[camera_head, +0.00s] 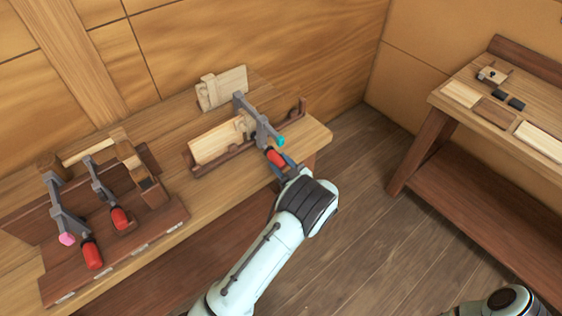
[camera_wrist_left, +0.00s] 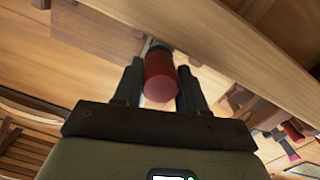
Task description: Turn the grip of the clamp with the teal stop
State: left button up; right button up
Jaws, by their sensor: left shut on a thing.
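The clamp with the teal stop (camera_head: 258,120) is a grey bar clamp set on a pale board in a wooden cradle near the right end of the bench. Its teal stop (camera_head: 281,141) is at the bar's near end, and its red grip (camera_head: 276,157) is just below. My left gripper (camera_head: 281,163) reaches up from below and is shut on the red grip. In the left wrist view the red grip (camera_wrist_left: 159,80) sits between the two dark fingers. My right gripper is out of view.
A clamp with a pink stop (camera_head: 66,239) and another red-gripped clamp (camera_head: 119,218) stand on a dark board at left. A pale block (camera_head: 222,88) stands behind the cradle (camera_head: 235,155). A second bench (camera_head: 480,110) is at right, with floor between.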

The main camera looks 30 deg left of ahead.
pick_arm(q)
jog(key=m+p, duration=0.1)
jog(key=m+g, duration=0.1)
jog(key=m, duration=0.1)
jog(key=shift+w+r+p, duration=0.2)
jog(key=shift+p, duration=0.2)
jog(key=shift+f+m+g+y+p, duration=0.1)
jog(key=shift+m+g+y+p, duration=0.25)
jog(key=shift+m, duration=0.85)
jog(key=shift+d+f+m, duration=0.1)
jog(key=shift+m, duration=1.1)
jog(key=shift+m+g+y, duration=0.25)
jog(key=shift+m, duration=1.35)
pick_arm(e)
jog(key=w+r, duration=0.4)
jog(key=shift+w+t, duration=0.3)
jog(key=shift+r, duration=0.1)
pick_arm(q)
jog(key=o, duration=0.7)
jog(key=shift+o, duration=0.2)
jog(key=shift+s, duration=0.1)
